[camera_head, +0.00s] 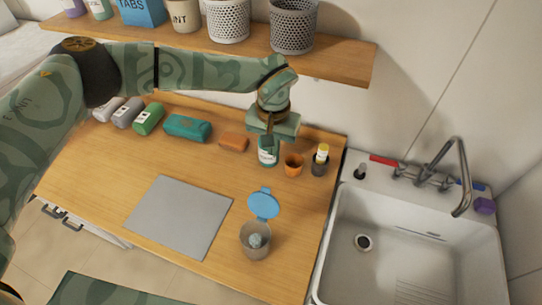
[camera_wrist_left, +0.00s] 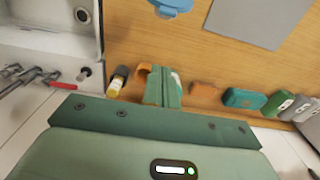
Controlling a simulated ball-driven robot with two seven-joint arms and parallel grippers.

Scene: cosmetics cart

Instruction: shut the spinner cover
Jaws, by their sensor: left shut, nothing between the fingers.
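The spinner (camera_head: 254,252) is a grey see-through cup on the front right of the wooden counter, with a pale bluish piece inside. Its blue cover (camera_head: 264,204) stands open, tipped back on the far side of the rim. The cover's edge also shows at the top of the left wrist view (camera_wrist_left: 172,5). My left gripper (camera_head: 269,143) points down at the back of the counter, well behind the spinner and apart from the cover. Its fingers (camera_wrist_left: 163,88) are closed and empty, in front of a white and green jar (camera_head: 267,157) and partly hiding it. My right gripper is not in view.
An orange cup (camera_head: 293,165) and a yellow-topped bottle (camera_head: 321,157) stand right of the jar. A brick-coloured block (camera_head: 234,142) and teal pouch (camera_head: 188,128) lie left. A grey mat (camera_head: 180,216) lies left of the spinner. The sink (camera_head: 410,245) is right; a shelf (camera_head: 340,64) overhangs behind.

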